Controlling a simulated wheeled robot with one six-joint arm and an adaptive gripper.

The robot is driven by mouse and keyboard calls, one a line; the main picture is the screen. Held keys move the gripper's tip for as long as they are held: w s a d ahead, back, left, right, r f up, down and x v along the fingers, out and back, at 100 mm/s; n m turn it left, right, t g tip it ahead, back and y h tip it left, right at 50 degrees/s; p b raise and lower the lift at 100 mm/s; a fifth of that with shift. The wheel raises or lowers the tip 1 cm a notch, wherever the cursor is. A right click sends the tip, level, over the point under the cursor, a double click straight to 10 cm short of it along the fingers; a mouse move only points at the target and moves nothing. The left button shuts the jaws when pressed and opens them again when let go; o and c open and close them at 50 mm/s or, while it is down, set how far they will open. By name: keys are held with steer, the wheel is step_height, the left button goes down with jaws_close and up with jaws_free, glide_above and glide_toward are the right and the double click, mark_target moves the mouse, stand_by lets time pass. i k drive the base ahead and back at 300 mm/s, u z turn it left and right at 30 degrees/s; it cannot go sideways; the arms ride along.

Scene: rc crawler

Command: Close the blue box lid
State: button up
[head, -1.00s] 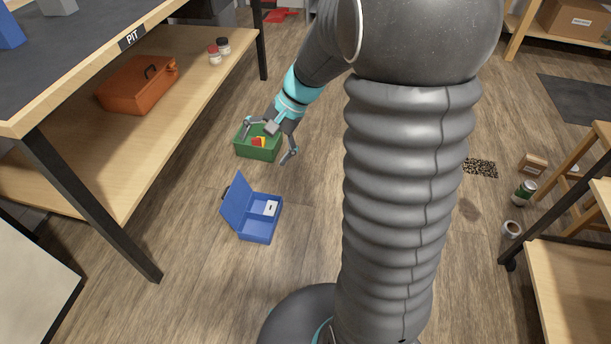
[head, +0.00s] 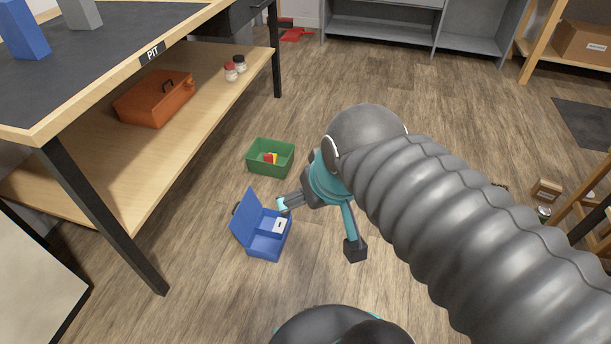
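The blue box (head: 268,249) sits on the wooden floor left of centre. Its lid (head: 245,218) stands up, tilted, along the box's left side, so the box is open. A small white item (head: 280,225) lies inside it. My gripper (head: 319,229) is open, its two fingers spread wide with nothing seen between them. One finger's tip shows at the box's far right corner; I cannot tell whether it touches. The other finger is over the floor to the right of the box. My arm hides the gripper's palm in part.
A green bin (head: 270,160) with red and yellow items stands on the floor behind the blue box. A workbench (head: 150,145) with an orange case (head: 155,100) on its lower shelf is at left. Its black leg stands left of the box. Floor in front of the box is clear.

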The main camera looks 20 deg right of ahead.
mark_target(242, 220)
steer(key=u, duration=0.5)
steer(key=i, duration=0.95)
steer(key=z, duration=0.6)
